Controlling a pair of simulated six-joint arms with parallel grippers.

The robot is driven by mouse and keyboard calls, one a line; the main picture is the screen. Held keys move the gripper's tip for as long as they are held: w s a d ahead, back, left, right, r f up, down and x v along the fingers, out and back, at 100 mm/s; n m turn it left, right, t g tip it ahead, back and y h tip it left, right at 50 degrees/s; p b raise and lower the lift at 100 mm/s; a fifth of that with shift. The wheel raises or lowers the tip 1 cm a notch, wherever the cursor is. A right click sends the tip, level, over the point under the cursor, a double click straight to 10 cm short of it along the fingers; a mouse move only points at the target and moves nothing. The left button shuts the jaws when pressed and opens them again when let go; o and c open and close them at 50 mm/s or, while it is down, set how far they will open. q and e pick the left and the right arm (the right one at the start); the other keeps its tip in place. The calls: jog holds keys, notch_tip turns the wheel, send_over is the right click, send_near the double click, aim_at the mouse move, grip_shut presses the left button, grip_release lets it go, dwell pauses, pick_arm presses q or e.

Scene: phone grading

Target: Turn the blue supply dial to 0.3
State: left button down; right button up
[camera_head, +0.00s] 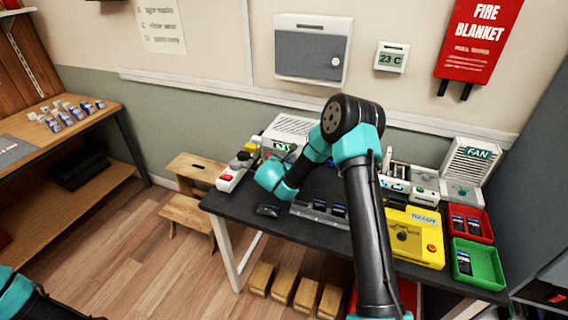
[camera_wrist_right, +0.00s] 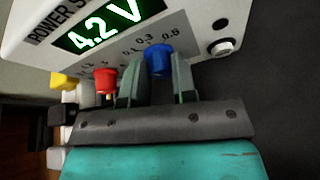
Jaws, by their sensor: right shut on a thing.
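The power supply is a white box with a green display reading 4.2 V (camera_wrist_right: 100,28). It stands at the back left of the dark table in the head view (camera_head: 292,127). In the right wrist view its blue dial (camera_wrist_right: 158,58) sits beside printed numbers, among them 0.3. I cannot make out a pointer on the dial. My right gripper (camera_wrist_right: 157,80) is shut on the blue dial, one finger on each side. In the head view its fingers are largely hidden by my arm. A red dial (camera_wrist_right: 105,80) is left of the fingers. My left gripper is out of view.
A yellow knob (camera_wrist_right: 64,80) and a round socket (camera_wrist_right: 221,48) flank the dials. A red-switched power strip (camera_head: 232,172) lies left of the supply. A yellow tester (camera_head: 412,237), red tray (camera_head: 490,224) and green tray (camera_head: 491,270) stand at the right.

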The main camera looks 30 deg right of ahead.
jog(key=shift+s+d+m+t+y, duration=0.1)
jog(key=shift+m+t+y, duration=0.6)
jog(key=shift+m, duration=0.6)
jog(key=o, duration=0.9)
jog(key=v, duration=1.7)
jog(key=shift+s+a+f, duration=0.2)
jog(key=shift+a, duration=0.05)
